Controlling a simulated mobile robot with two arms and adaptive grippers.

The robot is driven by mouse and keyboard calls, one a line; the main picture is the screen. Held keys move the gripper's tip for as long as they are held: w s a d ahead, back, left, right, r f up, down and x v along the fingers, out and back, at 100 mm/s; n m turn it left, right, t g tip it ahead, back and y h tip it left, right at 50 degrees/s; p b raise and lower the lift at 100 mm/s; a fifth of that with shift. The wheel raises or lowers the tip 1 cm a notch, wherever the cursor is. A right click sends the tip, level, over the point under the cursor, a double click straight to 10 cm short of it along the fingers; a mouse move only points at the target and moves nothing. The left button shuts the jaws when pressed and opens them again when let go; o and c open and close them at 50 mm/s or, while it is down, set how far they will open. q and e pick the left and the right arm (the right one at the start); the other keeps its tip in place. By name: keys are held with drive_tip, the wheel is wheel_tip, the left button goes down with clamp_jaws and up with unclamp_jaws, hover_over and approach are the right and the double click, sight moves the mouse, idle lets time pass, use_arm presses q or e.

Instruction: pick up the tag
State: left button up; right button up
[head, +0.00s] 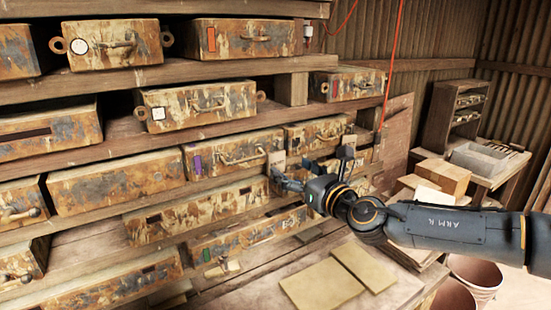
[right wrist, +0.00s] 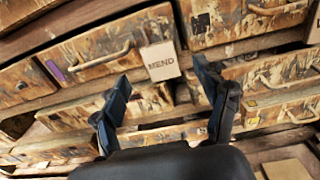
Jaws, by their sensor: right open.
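A small tan tag (right wrist: 161,61) printed "MEND" shows in the right wrist view, against the front of a rusty drawer with a curved handle. It appears between and beyond the fingertips of my right gripper (right wrist: 161,76), which is open and empty. In the head view the right gripper (head: 312,170) is in front of the drawer shelves, and the tan tag (head: 277,161) shows just behind its left finger. I cannot tell how large the gap between fingers and tag is. My left gripper is not in view.
Rusty drawers (head: 115,181) fill wooden shelves (head: 110,127) at left and centre. Flat tan boards (head: 321,285) lie on the bench below the gripper. A grey tray (head: 490,158) and cardboard box (head: 442,174) stand at right. A red cord (head: 393,60) hangs behind the arm.

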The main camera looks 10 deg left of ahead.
sight(278, 159)
drive_tip(key=shift+w+a+r+p, duration=0.1)
drive_tip(key=shift+w+a+p, duration=0.3)
drive_tip(key=shift+a, duration=0.1)
drive_tip(key=p+x, duration=0.1)
drive_tip(key=x, duration=0.2)
drive_tip(key=shift+w+a, duration=0.1)
drive_tip(key=shift+a, duration=0.05)
drive_tip(key=shift+w+a+p, duration=0.3)
drive_tip(key=shift+w+a, duration=0.15)
drive_tip(key=shift+w, duration=0.05)
drive_tip(key=shift+d, duration=0.1)
drive_tip(key=c, duration=1.1)
